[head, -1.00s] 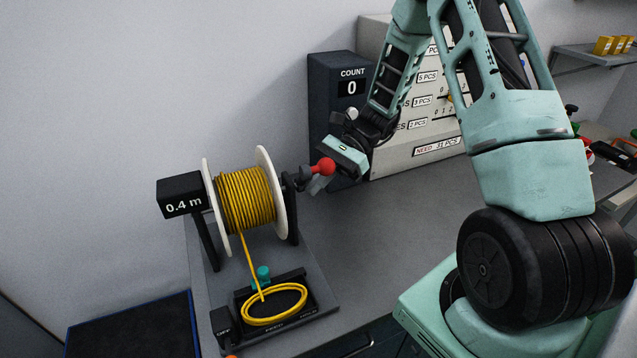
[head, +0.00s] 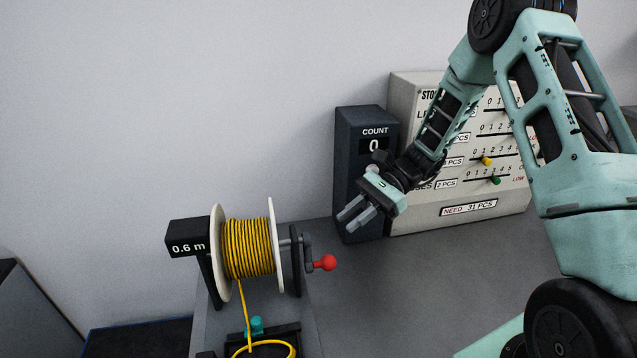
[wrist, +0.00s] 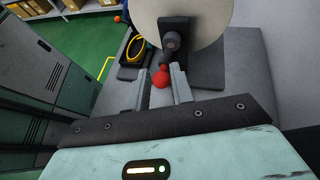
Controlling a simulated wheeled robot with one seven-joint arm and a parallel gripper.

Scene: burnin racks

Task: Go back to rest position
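My gripper (head: 356,215) is open and empty in the head view, in front of the dark COUNT box. It is above and to the right of the crank's red knob (head: 325,263), clearly apart from it. In the wrist view my gripper (wrist: 165,92) shows two spread fingers, with the red knob (wrist: 160,79) seen beyond the gap between them. The knob belongs to a spool of yellow cable (head: 247,248) with white flanges. The display box (head: 187,244) beside the spool reads 0.6 m.
The COUNT box (head: 349,185) reads 0. A pale panel with sliders (head: 410,218) stands behind my arm. A teal knob (head: 256,326) and a yellow cable coil (head: 268,347) are below the spool. The grey bench top (head: 420,270) is clear right of the crank.

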